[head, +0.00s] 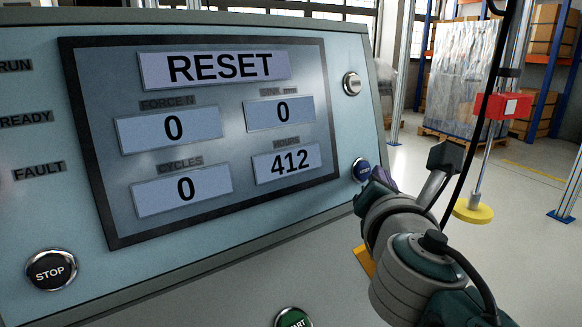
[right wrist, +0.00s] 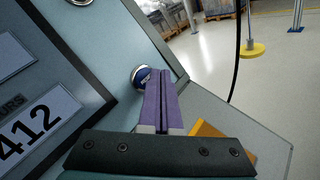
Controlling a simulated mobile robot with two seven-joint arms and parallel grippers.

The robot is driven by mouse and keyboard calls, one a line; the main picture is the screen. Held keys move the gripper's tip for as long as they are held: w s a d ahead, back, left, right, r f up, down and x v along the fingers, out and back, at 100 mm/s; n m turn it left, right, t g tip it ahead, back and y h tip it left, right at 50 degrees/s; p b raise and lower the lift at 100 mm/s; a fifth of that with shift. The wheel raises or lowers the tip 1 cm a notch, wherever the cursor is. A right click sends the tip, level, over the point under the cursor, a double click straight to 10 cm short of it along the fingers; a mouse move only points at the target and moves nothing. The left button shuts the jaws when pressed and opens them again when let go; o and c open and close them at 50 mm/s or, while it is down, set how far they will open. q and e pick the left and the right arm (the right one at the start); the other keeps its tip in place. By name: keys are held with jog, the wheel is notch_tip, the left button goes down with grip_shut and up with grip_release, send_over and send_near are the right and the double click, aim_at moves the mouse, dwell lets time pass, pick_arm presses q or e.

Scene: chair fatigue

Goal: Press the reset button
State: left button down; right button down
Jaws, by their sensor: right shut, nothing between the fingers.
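The blue round button with a metal rim (head: 362,170) sits at the right edge of the control panel; its small label is too small to read for certain. It also shows in the right wrist view (right wrist: 139,75). My right gripper (head: 381,180) is at the button's right side, its purple fingers shut together with nothing between them. In the right wrist view the fingertips (right wrist: 161,74) overlap the button's lower right part; I cannot tell whether they touch it. The screen (head: 215,85) reads RESET, with zeros for force, cycles and the upper right field, and hours 412. My left gripper is out of view.
A plain metal-rimmed button (head: 352,83) is above the blue one. A STOP button (head: 51,270) is at lower left and a green START button (head: 293,318) at the bottom. A black cable hangs at the right, near a red box (head: 502,106) on a post. Open floor lies beyond.

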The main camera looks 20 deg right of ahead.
dwell(0.5)
jog(key=shift+w+f, duration=0.1)
jog(key=shift+w, duration=0.05)
jog(key=shift+w+a+b, duration=0.15)
jog(key=shift+w+b, duration=0.15)
jog(key=shift+w+a+f, duration=0.1)
jog(key=shift+w, duration=0.2)
dwell(0.6)
dwell(0.3)
jog(key=shift+s+d+r+p, duration=0.2)
jog(key=shift+s+r+p, duration=0.1)
jog(key=shift+s, duration=0.2)
jog(key=shift+s+f, duration=0.1)
jog(key=shift+s, duration=0.15)
